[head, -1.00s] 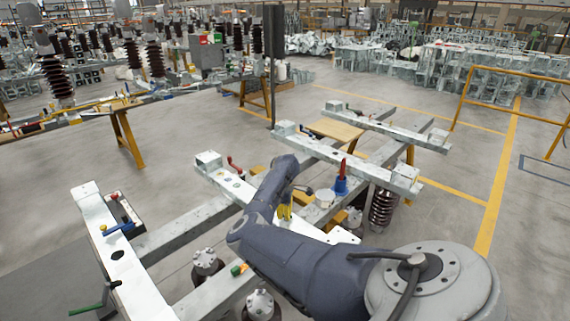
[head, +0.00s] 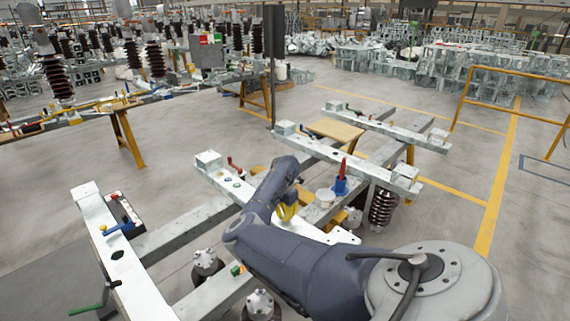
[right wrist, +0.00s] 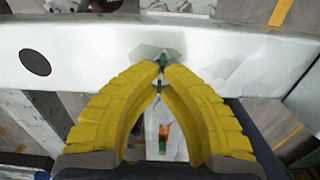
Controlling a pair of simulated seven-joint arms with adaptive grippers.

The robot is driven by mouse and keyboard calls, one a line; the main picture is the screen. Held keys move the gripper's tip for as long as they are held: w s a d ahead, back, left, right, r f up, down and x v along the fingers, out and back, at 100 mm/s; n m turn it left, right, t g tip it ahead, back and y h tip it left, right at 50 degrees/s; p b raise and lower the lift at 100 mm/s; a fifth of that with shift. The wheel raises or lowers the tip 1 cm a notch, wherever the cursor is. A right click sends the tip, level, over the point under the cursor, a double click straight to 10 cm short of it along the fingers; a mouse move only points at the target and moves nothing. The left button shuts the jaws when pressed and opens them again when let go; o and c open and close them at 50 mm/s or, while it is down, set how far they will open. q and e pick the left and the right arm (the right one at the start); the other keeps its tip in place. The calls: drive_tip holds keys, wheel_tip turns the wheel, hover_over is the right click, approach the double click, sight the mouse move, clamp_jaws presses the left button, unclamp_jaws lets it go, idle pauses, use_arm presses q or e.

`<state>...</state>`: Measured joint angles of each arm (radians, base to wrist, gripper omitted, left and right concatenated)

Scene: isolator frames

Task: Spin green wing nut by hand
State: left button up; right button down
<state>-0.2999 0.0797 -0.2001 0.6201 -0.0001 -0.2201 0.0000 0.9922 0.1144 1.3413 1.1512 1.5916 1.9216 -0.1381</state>
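The green wing nut (right wrist: 163,61) is a small green piece at the pale metal beam in the right wrist view. My right gripper (right wrist: 162,70) has yellow ribbed fingers that come together at the tips, with the green piece between them. A second small green bit (right wrist: 158,88) shows in the gap between the fingers; I cannot tell whether it is part of the nut. In the head view my right gripper (head: 286,212) shows as a yellow patch above the frame, and my arm hides the nut. My left gripper is not in view.
A white beam (head: 128,270) with a blue-handled tool (head: 118,229) and a green-handled tool (head: 86,310) lies at the left. A red-and-blue tool (head: 341,182) stands right of my gripper. Brown insulators (head: 383,207) hang below the frame. Open floor lies beyond.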

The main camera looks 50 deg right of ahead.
drive_tip(key=n, duration=0.4)
drive_tip(key=shift+s+a+n, duration=0.1)
drive_tip(key=shift+s+n, duration=0.05)
drive_tip(key=shift+n, duration=0.15)
drive_tip(key=n, duration=0.3)
drive_tip(key=shift+s+n, duration=0.1)
drive_tip(key=shift+n, duration=0.3)
drive_tip(key=n, duration=0.4)
drive_tip(key=shift+s+d+f, duration=0.1)
drive_tip(key=shift+s+d, duration=0.05)
drive_tip(key=shift+d, duration=0.05)
drive_tip(key=n, duration=0.4)
drive_tip(key=shift+d, duration=0.1)
drive_tip(key=n, duration=0.4)
drive_tip(key=shift+d+n, duration=0.15)
drive_tip(key=shift+n, duration=0.15)
drive_tip(key=n, duration=0.3)
drive_tip(key=shift+d+n, duration=0.15)
drive_tip(key=shift+n, duration=0.15)
drive_tip(key=n, duration=0.4)
drive_tip(key=shift+d, duration=0.1)
drive_tip(key=shift+n, duration=1.8)
drive_tip(key=shift+w+n, duration=0.2)
drive_tip(key=shift+n, duration=0.1)
